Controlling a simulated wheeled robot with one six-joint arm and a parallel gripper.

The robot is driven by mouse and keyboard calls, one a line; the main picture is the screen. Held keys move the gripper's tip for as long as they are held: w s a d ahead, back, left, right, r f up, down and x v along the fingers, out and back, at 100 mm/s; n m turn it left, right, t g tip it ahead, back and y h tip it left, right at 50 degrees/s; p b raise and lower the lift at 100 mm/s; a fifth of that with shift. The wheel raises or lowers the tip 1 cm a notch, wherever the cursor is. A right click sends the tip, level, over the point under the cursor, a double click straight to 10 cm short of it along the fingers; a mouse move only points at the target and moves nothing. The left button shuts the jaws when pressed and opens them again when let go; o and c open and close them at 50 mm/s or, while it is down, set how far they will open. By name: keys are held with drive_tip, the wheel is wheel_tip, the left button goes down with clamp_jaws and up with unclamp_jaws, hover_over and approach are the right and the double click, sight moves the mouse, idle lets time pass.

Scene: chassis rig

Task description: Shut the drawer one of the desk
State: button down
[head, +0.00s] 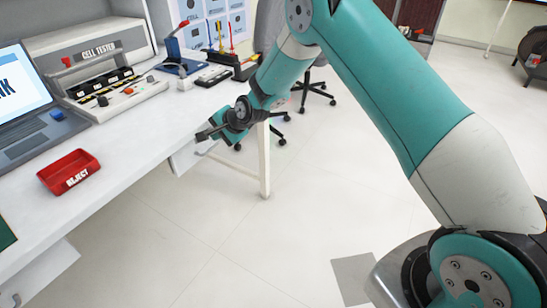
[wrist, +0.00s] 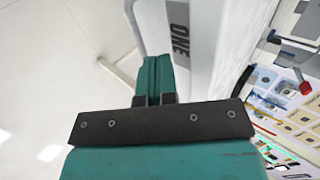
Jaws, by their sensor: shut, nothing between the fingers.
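The white desk (head: 130,140) runs along the left of the head view. A pale drawer (head: 184,160) shows under its front edge, apparently sticking out a little; how far is hard to tell. My gripper (head: 204,135) is at the desk's front edge, above and close to the drawer. In the wrist view its teal fingers (wrist: 154,75) are together and empty. Whether they touch the panel cannot be told. My gripper hides part of the drawer.
A red reject tray (head: 68,172), a laptop (head: 35,105) and a cell tester (head: 110,85) stand on the desk. A white desk leg (head: 264,160) is right of my gripper. Another white panel (head: 50,272) juts out at lower left. The floor in front is clear.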

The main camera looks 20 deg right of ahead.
drive_tip(key=s+d+f+p+v, duration=0.1)
drive_tip(key=s+f+p+v, duration=0.1)
drive_tip(key=v, duration=1.1)
drive_tip(key=s+a+r+n+g, duration=0.25)
drive_tip(key=s+r+n, duration=0.2)
drive_tip(key=s, duration=0.25)
drive_tip(key=s+a+r+n+g, duration=0.1)
drive_tip(key=s+a+r+n, duration=0.25)
drive_tip(key=s+r, duration=0.25)
drive_tip(key=s+d+r+n+g+h, duration=0.1)
drive_tip(key=s+r+n+g, duration=0.3)
drive_tip(key=s, duration=0.7)
drive_tip(key=s+r+n, duration=0.1)
drive_tip(key=s+n, duration=0.5)
drive_tip(key=s, duration=0.4)
wheel_tip(320, 180, up, 16)
drive_tip(key=p, duration=1.5)
drive_tip(key=shift+w+d, duration=0.1)
